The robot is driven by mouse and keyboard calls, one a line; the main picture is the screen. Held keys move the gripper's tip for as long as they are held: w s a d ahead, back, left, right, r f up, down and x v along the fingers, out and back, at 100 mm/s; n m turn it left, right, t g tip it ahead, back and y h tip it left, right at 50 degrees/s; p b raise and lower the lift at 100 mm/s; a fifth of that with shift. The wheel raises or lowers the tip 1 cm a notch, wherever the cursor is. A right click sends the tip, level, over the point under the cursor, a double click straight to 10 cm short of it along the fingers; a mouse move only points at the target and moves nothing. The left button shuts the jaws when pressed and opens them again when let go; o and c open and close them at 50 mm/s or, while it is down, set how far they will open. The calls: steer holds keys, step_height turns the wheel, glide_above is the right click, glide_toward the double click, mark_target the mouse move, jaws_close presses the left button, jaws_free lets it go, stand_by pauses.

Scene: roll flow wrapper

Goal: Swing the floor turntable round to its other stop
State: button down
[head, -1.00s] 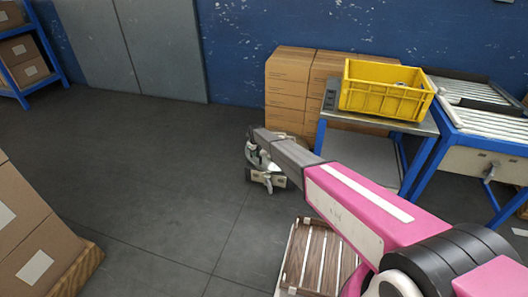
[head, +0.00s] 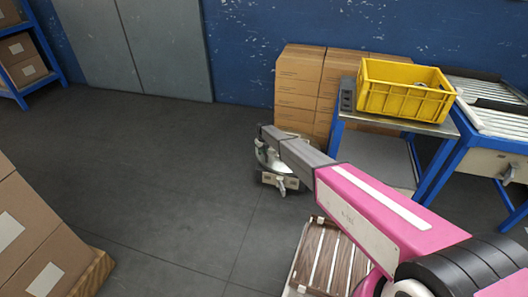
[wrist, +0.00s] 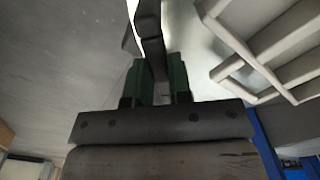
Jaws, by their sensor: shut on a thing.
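My gripper (wrist: 160,72) has its green fingers closed around a dark upright bar (wrist: 150,38) in the wrist view. In the head view my gripper (head: 281,184) is low over the floor, left of the blue-legged table, and my arm hides part of what it holds. A low slatted deck of brown boards and white strips (head: 322,252) lies on the floor under my arm, and looks like the floor turntable. My arm covers its right side. Pale slats (wrist: 270,45) show at the upper right of the wrist view. I cannot tell whether the bar joins the deck.
A metal table (head: 437,127) with blue legs carries a yellow crate (head: 400,101). Stacked cartons (head: 300,90) stand behind it by the blue wall. A roller conveyor (head: 500,122) is at right. More cartons (head: 35,235) stand on a pallet at lower left. Floor (head: 150,160) between is clear.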

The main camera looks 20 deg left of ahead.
steer(key=shift+w+a, duration=0.15)
steer(key=shift+a, duration=0.1)
steer(key=c, duration=1)
jaws_free()
steer(key=shift+c, duration=0.2)
steer(key=shift+d+r, duration=0.1)
steer(key=shift+r, duration=0.05)
steer(key=shift+r, duration=0.6)
step_height(320, 180, up, 9)
steer(key=shift+r, duration=0.2)
